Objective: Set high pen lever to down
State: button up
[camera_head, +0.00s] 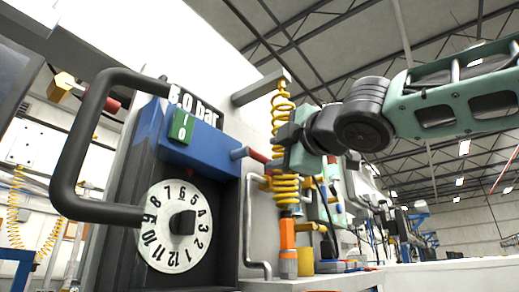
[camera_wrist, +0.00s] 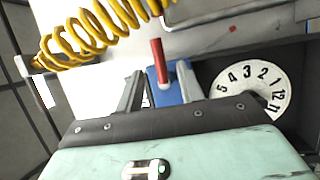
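A red lever (camera_head: 257,155) sticks out from the right side of a blue box (camera_head: 203,148) in the head view, sloping slightly down to the right. No label marks it as the high pen lever. The lever also shows in the wrist view (camera_wrist: 157,62), rising from the blue box (camera_wrist: 172,94). My gripper (camera_head: 278,150) is just right of the lever's outer end, and its fingers point left. In the wrist view my gripper (camera_wrist: 161,80) is open, with the lever in line with the gap between its fingers. Whether they touch it, I cannot tell.
A yellow coil (camera_head: 285,185) hangs close to my gripper. A thick dark handle (camera_head: 88,125) curves out at left. A white numbered dial (camera_head: 168,228) sits below the blue box, a green switch (camera_head: 182,128) on its front. A grey bent pipe (camera_head: 246,225) runs right of the dial.

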aim_at(262, 157)
jog(key=p+x, duration=0.2)
jog(key=x, duration=0.5)
jog(key=shift+w+a+r, duration=0.15)
jog(key=shift+w+r, duration=0.05)
jog(key=shift+w, duration=0.05)
jog(key=shift+c, duration=0.4)
